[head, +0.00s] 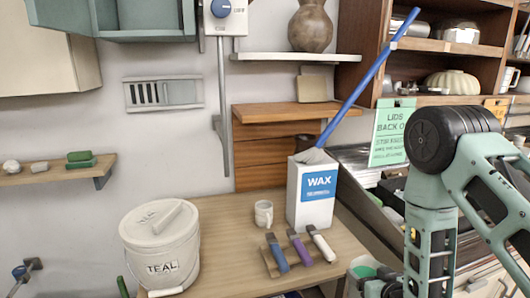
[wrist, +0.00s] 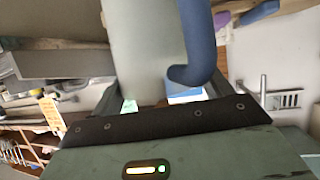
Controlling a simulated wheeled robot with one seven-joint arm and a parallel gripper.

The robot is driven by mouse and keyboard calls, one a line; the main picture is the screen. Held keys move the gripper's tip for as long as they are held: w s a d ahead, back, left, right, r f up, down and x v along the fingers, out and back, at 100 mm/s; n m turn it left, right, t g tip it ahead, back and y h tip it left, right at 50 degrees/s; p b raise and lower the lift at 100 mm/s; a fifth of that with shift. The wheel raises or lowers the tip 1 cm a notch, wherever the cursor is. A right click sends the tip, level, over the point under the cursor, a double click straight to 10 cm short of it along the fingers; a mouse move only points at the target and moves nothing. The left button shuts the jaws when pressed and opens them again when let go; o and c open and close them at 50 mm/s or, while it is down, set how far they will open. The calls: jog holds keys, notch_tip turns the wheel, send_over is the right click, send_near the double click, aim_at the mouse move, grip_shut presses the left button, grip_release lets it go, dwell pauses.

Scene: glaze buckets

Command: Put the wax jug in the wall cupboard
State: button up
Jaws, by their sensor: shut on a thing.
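My gripper (wrist: 155,118) shows in the wrist view as a dark edge over a grey-green body. It is shut on a pale grey-green jug (wrist: 143,45) with a dark blue handle (wrist: 200,45). No label shows on the jug, so I cannot tell whether it holds wax. In the head view the jug and my gripper's fingers are not clearly visible. A grey-green wall cupboard (head: 150,33) hangs at the top left, cut off by the frame edge; its inside is mostly hidden. A white box marked WAX (head: 315,205), with a blue stick in it, stands on the table.
The wooden table (head: 222,232) holds a lidded TEAL bucket (head: 160,255), a mug (head: 263,213) and a rack with several brushes (head: 305,258). A vertical pipe (head: 223,110) and a shelf with a brown vase (head: 310,28) are on the wall. Open wall lies below the cupboard.

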jog(key=shift+m+h, duration=0.6)
jog(key=shift+h, duration=0.1)
jog(key=shift+s+d+f, duration=0.1)
jog(key=shift+d+f, duration=0.15)
jog(key=shift+d, duration=0.55)
jog(key=shift+w+d+f, duration=0.1)
jog(key=shift+d+f, duration=0.15)
jog(key=shift+d, duration=0.6)
jog(key=shift+s+d+f, duration=0.1)
jog(key=shift+d+f, duration=0.15)
jog(key=shift+d, duration=0.55)
